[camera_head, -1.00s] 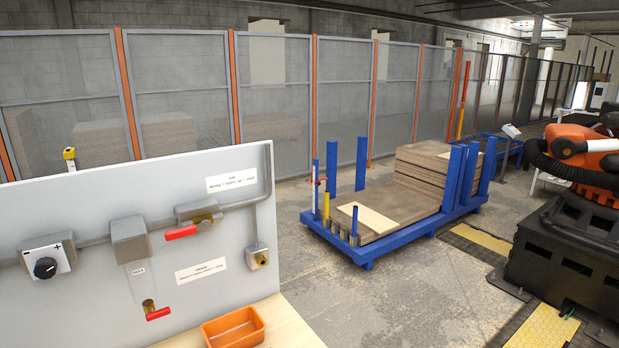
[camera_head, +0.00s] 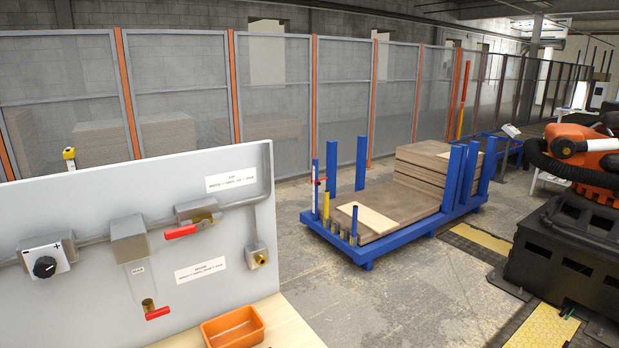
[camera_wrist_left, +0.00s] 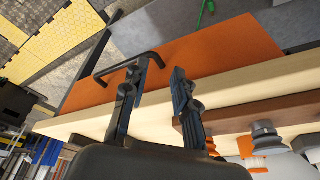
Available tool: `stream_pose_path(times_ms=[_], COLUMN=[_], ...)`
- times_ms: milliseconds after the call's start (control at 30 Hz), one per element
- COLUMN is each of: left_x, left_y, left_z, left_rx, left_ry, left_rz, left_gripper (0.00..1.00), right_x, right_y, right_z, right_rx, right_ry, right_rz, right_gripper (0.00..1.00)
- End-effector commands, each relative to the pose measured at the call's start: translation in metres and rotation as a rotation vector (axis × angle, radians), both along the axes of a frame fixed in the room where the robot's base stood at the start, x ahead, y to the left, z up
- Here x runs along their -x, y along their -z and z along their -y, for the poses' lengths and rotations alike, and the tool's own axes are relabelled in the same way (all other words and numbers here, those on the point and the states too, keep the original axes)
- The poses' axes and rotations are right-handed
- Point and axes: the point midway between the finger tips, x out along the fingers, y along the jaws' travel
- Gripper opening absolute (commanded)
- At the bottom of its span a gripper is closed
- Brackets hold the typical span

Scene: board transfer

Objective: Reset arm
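My left gripper (camera_wrist_left: 158,82) shows in the left wrist view. Its two black fingers are apart, with nothing seen held between them. They are over an orange panel (camera_wrist_left: 215,52) and a pale wooden edge (camera_wrist_left: 245,88). A black bent bar (camera_wrist_left: 128,64) lies close to the left finger; I cannot tell whether they touch. Neither of my arms shows in the head view, and my right gripper is in no view.
A grey panel (camera_head: 95,200) with red-handled valves and a knob (camera_head: 44,267) stands left, above an orange bin (camera_head: 233,328). A blue cart (camera_head: 366,254) holds stacked boards (camera_head: 425,165). An orange robot (camera_head: 590,148) stands right.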

Motion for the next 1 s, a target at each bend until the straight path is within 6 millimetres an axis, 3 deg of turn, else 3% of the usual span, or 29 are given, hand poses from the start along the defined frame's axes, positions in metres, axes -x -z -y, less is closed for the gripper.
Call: stream_pose_path(times_ms=[267,467,600,800,1000], left_x=[-0.006,0.009,0.036,0.095,0.157], left_y=[0.09,0.189,0.26,0.343,0.391], left_z=[0.002,0.001,-0.002,-0.011,-0.023], left_rx=[-0.001,-0.004,-0.007,-0.012,-0.018], left_ry=[0.008,0.015,0.022,0.031,0.039], left_rz=[-0.041,-0.08,-0.11,-0.153,-0.186], left_gripper=[0.28,0.28,0.28,0.28,0.28], right_x=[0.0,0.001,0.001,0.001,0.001], right_y=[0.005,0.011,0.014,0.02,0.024], right_z=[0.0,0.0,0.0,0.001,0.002], right_rx=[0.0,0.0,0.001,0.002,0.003], right_ry=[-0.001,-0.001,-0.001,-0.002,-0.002], right_rz=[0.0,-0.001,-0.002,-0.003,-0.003], right_gripper=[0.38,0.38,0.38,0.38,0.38])
